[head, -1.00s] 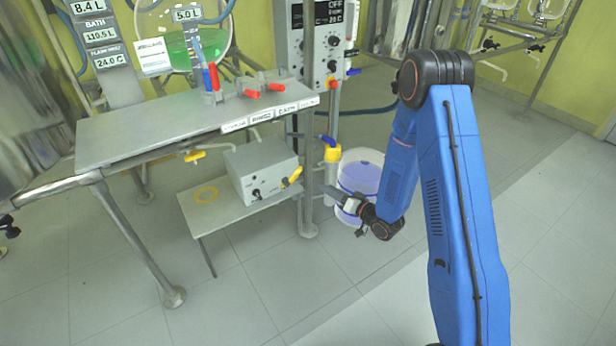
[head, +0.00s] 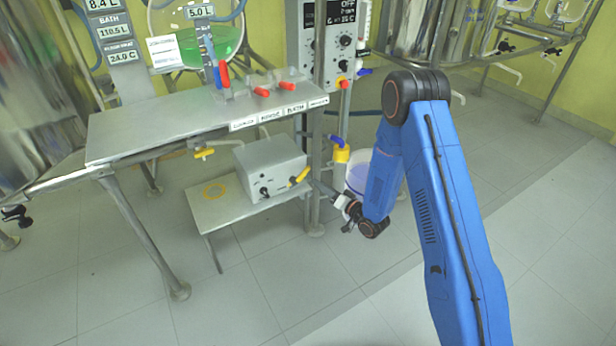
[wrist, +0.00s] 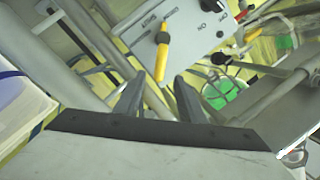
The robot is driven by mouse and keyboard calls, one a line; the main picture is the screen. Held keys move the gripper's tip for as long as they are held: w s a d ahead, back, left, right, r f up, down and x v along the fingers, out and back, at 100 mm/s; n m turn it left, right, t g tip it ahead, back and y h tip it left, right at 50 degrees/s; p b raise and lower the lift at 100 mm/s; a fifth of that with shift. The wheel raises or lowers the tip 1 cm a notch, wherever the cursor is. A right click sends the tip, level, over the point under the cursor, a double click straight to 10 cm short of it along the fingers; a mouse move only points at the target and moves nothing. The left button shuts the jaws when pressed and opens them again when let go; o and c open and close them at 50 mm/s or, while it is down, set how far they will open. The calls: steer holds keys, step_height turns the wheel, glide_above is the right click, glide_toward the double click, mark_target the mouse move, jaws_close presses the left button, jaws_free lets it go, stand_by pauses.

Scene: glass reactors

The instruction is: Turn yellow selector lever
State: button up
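The yellow selector lever (head: 299,176) sticks out from the front of a grey control box (head: 270,166) on the low shelf. In the wrist view the yellow lever (wrist: 162,58) points down the picture, beside printed labels on the panel. My gripper (head: 321,188) is just right of the lever in the head view. In the wrist view my gripper (wrist: 160,84) has its fingers apart, and the lever's free end shows in line with the gap between them. I cannot tell whether the fingers touch it. No grip on it shows.
A metal post (head: 316,210) stands beside the box, close to my gripper. The steel table (head: 150,127) overhangs the low shelf (head: 240,212). A bucket (head: 356,168) is behind my wrist. Another yellow handle (head: 204,153) hangs under the table. The front floor is clear.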

steer(key=x, duration=0.8)
steer(key=shift+w, duration=0.15)
jaws_close()
